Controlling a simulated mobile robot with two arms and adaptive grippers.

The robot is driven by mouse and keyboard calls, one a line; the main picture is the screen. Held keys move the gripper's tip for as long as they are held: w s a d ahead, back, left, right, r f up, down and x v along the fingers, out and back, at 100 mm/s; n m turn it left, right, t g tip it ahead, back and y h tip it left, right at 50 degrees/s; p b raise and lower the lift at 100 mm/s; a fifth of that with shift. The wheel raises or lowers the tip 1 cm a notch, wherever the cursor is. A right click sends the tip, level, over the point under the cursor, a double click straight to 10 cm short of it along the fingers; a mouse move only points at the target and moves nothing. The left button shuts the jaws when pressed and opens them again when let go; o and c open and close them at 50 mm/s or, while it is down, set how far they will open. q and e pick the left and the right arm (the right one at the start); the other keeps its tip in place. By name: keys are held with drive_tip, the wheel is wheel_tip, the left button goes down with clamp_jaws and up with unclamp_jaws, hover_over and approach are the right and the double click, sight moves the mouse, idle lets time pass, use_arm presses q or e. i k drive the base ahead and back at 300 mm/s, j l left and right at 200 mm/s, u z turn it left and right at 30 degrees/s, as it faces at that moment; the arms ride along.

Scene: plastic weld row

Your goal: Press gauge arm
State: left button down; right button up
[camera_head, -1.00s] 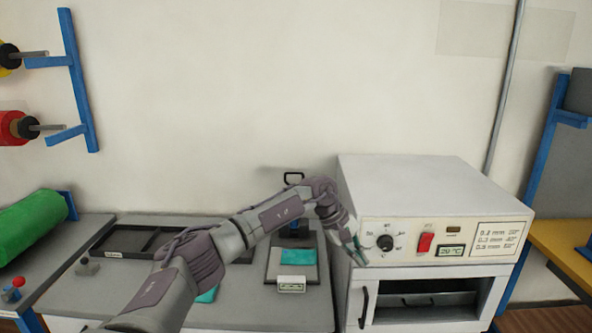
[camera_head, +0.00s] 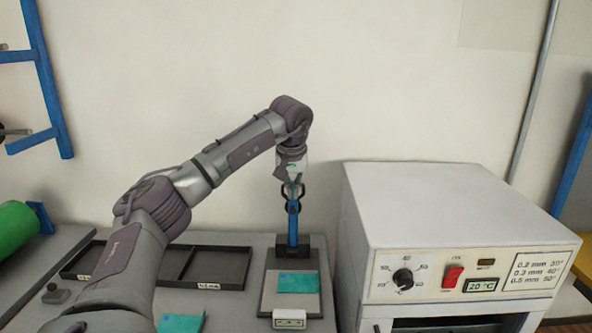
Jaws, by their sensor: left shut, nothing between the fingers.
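The gauge stands on the bench beside the white oven. It has a grey base plate (camera_head: 265,300), a dark block (camera_head: 318,249) at the back, and a small display (camera_head: 289,319) at the front whose reading is too small to tell. A teal sheet (camera_head: 298,283) lies flat on the plate. My left gripper (camera_head: 292,198) points down over the back of the gauge, its fingers shut and empty. Dark loop-shaped parts and an upright blue part (camera_head: 293,228) show at and below the fingers. I cannot tell whether the gripper touches the gauge arm. My right gripper is out of view.
The white oven (camera_head: 430,205) with its dial (camera_head: 403,279), red switch (camera_head: 452,276) and 20 °C display stands close on the right. A dark divided tray (camera_head: 215,268) and another teal sheet (camera_head: 181,323) lie on the left, partly behind my arm.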

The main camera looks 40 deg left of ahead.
sight(294, 207)
drive_tip(key=i+j, duration=0.7)
drive_tip(key=j, duration=0.2)
